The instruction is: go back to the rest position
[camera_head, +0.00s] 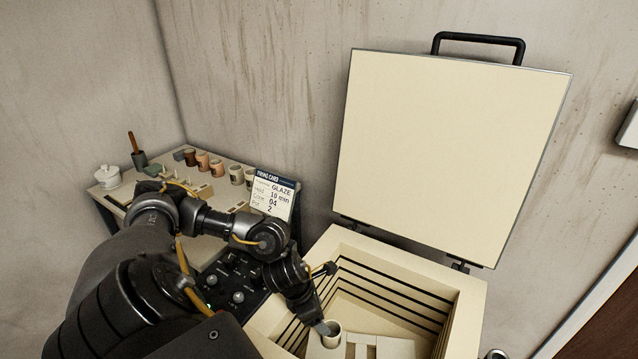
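The tip overlaps the cup in this view. I cannot tell whether it touches or grips the cup, as only a narrow side of the fingers shows. The cup stands upright on a pale block or shelf in the kiln. My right gripper is not in view.
The kiln lid (450,150) stands open, with a black handle (478,40) on top. A control panel (232,280) sits beside the kiln.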

